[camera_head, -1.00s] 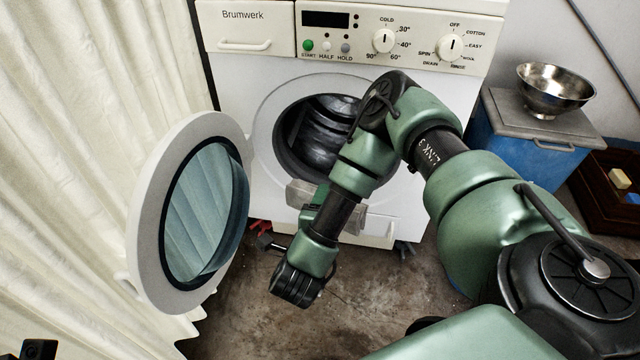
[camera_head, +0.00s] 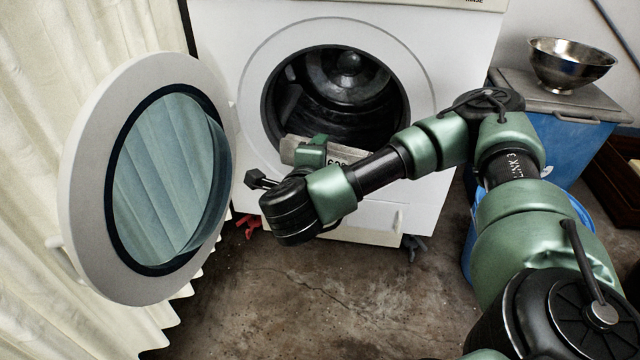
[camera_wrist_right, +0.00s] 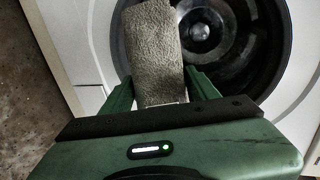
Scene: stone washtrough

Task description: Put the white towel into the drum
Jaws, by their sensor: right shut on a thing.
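The dark metal drum (camera_head: 365,88) shows through the open round mouth of the white washing machine; it is also in the right wrist view (camera_wrist_right: 235,40). My right gripper (camera_head: 312,151) is in front of the mouth's lower left rim, and its fingers (camera_wrist_right: 158,82) also show in the wrist view. It is shut on the towel (camera_wrist_right: 153,45), a folded strip of rough cloth that looks grey-beige in the shade. The towel's far end overlaps the mouth in the wrist view; I cannot tell whether it has crossed the rim. My left gripper is not in view.
The round glass door (camera_head: 165,180) stands open at the left, against a cream curtain (camera_head: 30,220). A steel bowl (camera_head: 570,66) sits on a grey-lidded blue box (camera_head: 562,150) at the right. The floor (camera_head: 300,300) in front is clear.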

